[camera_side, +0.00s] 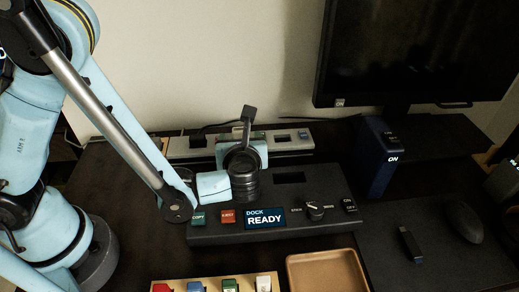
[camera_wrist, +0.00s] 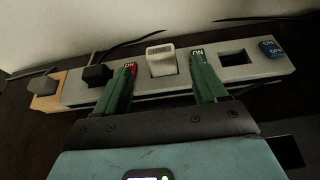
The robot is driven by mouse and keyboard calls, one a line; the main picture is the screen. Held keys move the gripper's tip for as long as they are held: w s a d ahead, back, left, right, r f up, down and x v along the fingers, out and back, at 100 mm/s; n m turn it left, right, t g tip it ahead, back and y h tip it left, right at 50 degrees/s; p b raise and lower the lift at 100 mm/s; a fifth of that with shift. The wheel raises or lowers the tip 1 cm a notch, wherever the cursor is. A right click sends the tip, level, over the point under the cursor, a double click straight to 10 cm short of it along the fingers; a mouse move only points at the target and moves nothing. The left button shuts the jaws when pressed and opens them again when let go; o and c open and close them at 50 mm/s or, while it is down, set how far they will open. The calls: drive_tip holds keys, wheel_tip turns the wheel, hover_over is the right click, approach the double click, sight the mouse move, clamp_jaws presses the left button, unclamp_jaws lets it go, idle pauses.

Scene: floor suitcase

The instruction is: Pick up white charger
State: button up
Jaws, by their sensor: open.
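The white charger (camera_wrist: 161,60), a block with "USB" on its face, stands plugged in the grey power strip (camera_wrist: 80,92) along the wall. My gripper (camera_wrist: 162,66) is open, with its two green fingers on either side of the charger. Gaps show between each finger and the charger, and nothing is held. In the side view my gripper (camera_side: 248,114) is over the power strip (camera_side: 184,147), and the charger cannot be made out there behind it.
On the strip, a black plug (camera_wrist: 97,75) stands left of the charger, near a red switch (camera_wrist: 131,68). An empty socket (camera_wrist: 235,58) and a blue switch (camera_wrist: 271,48) are right. In front is a black dock panel (camera_side: 275,238); a dark blue box (camera_side: 374,165) stands right.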

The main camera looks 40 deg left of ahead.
sight(240, 135)
drive_tip(key=x, duration=0.3)
drive_tip(key=shift+w+f, duration=0.1)
drive_tip(key=shift+f, duration=0.05)
drive_tip(key=c, duration=1.2)
